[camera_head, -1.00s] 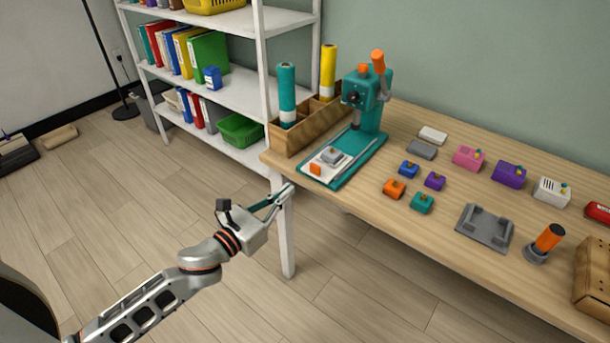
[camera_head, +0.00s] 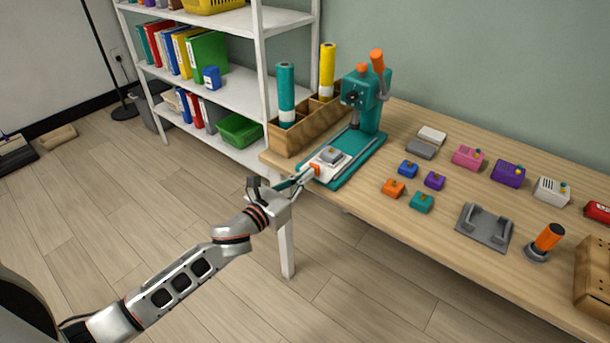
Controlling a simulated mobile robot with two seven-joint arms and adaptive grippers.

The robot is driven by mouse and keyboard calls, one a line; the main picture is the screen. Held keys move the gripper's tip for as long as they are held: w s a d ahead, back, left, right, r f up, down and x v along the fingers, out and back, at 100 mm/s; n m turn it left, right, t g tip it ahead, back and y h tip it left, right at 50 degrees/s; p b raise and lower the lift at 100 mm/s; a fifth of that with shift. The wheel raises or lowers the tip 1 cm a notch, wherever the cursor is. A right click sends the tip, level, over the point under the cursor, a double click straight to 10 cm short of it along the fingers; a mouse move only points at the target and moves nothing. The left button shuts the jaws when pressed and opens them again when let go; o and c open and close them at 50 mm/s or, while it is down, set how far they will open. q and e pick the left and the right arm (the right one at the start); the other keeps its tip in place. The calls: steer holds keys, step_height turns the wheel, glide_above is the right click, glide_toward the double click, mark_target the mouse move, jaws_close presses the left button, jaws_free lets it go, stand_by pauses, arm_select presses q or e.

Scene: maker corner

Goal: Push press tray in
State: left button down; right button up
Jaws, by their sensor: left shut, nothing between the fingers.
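The press (camera_head: 366,98) is teal with an orange handle and stands at the left end of the wooden table. Its white tray (camera_head: 336,170) sits on the teal base and carries a small grey block (camera_head: 329,155). An orange tab (camera_head: 315,168) is on the tray's front end. My left gripper (camera_head: 308,174) is shut and empty, with its fingertips at the orange tab. They look to be touching it, and they partly cover it. Bare rails of the base show between tray and press column. My right gripper is not in view.
A wooden box (camera_head: 305,128) with teal and yellow rolls stands left of the press. Small coloured blocks (camera_head: 408,169), a grey cradle (camera_head: 485,228) and an orange-handled tool (camera_head: 545,242) lie to the right. A white shelf (camera_head: 240,90) stands behind left.

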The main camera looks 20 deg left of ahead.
mark_target(329, 153)
arm_select(q)
steer(key=b+x, duration=0.2)
steer(key=x, duration=1)
steer(key=shift+w+f, duration=0.1)
steer(key=shift+f, duration=0.1)
steer(key=shift+w+d+r, duration=0.15)
steer(key=shift+w, duration=0.25)
steer(key=shift+r, duration=0.15)
